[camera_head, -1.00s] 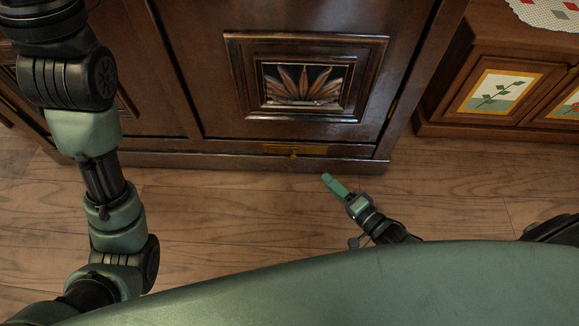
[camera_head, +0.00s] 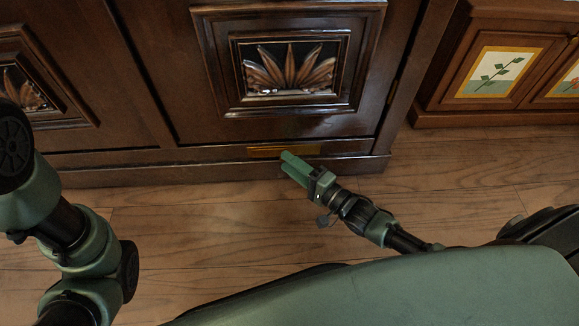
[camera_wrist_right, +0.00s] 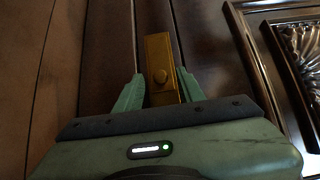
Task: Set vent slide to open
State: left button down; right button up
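The vent slide is a brass plate (camera_head: 264,152) on the armoire's low base rail, below a carved door. In the right wrist view the brass plate (camera_wrist_right: 158,50) carries a small round knob (camera_wrist_right: 160,77). My right gripper (camera_head: 287,157) is at the plate in the head view and covers the knob there. In the right wrist view its two green fingers (camera_wrist_right: 162,84) are apart, one on each side of the plate and knob, with nothing gripped. I cannot tell whether the fingertips touch the plate. The plate's near end is hidden by the gripper body. My left gripper is out of view.
The dark armoire door (camera_head: 290,112) with a carved panel stands above the slide. A lower cabinet (camera_head: 450,85) with leaf pictures stands at the right. The wooden floor (camera_head: 200,215) in front of the armoire is clear apart from my arms.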

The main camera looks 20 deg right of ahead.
jog(key=shift+w+a, duration=0.15)
jog(key=shift+w, duration=0.05)
grip_shut()
dwell(1.3)
